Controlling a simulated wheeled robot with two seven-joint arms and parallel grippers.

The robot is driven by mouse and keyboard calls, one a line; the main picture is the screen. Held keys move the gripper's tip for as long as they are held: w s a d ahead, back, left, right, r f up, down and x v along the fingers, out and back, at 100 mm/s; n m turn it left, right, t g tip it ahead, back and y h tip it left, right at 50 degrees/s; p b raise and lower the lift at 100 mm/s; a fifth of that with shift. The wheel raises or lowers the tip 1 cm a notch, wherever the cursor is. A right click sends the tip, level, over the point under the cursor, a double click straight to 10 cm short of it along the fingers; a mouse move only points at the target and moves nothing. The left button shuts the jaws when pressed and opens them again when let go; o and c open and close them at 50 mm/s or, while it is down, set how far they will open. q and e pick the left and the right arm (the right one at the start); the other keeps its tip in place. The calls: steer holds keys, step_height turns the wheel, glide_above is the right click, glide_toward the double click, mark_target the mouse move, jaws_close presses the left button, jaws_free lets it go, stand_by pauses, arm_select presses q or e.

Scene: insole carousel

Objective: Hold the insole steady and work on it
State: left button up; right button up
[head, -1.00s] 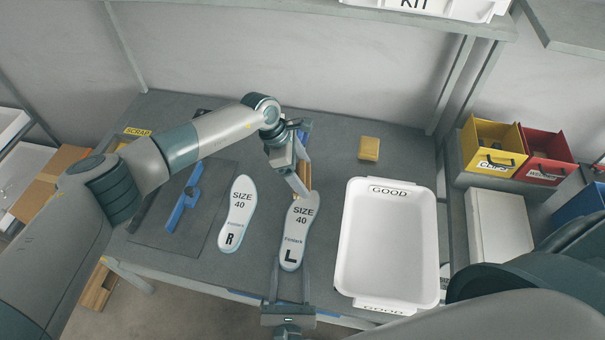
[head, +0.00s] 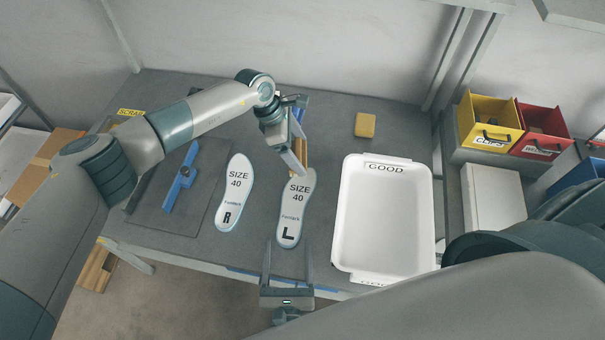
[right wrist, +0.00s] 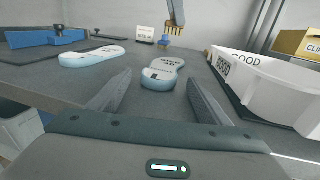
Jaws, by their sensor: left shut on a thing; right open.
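The left insole (head: 294,210), white with "SIZE 40" and "L", lies on the grey table in the middle of the head view; it also shows in the right wrist view (right wrist: 162,76). My left gripper (head: 298,165) is shut on a wooden-backed brush (right wrist: 172,42) at the insole's toe end. The arm hides part of the brush in the head view, and I cannot tell whether it touches the insole. My right gripper (head: 288,248) is open at the heel, one finger to each side, apart from the insole.
The right insole (head: 234,195), marked "R", lies to the left. A white "GOOD" tray (head: 341,215) stands to the right. A blue tool (head: 178,188) lies on a dark mat at left. A yellow block (head: 365,125) lies behind. Yellow and red bins stand far right.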

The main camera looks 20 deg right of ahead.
mark_target(288, 277)
steer(key=v, duration=0.6)
stand_by(0.7)
